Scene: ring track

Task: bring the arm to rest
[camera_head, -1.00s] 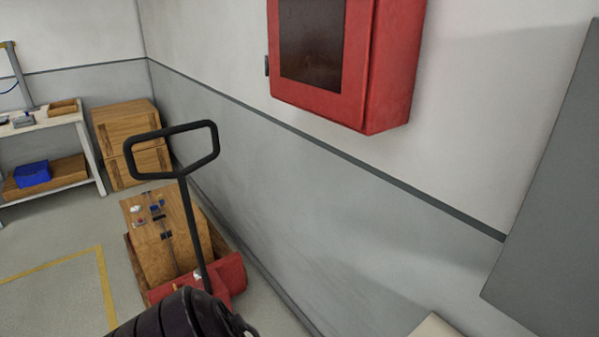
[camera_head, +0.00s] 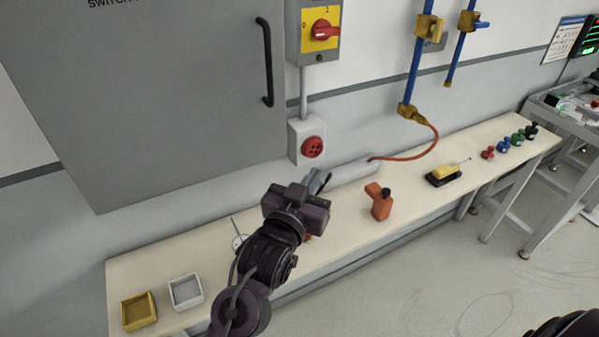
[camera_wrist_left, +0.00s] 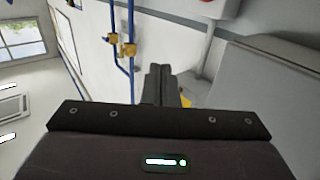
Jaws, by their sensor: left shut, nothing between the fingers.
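My left arm reaches up over the long bench in the head view. Its gripper (camera_head: 318,182) is shut and empty, above the bench and near the wall. In the left wrist view the closed fingers (camera_wrist_left: 161,88) show with nothing between them, and the wall with blue pipes stands behind them. My right gripper is not in view; a dark rounded part shows at the lower right corner of the head view.
The bench (camera_head: 140,268) holds a yellow tray (camera_head: 139,311), a white tray (camera_head: 186,291), an orange tool (camera_head: 379,202) and a yellow-and-black tool (camera_head: 444,174). A grey cabinet (camera_head: 150,100) and a red-handled switch (camera_head: 322,30) are on the wall. Open floor (camera_head: 420,270) lies in front.

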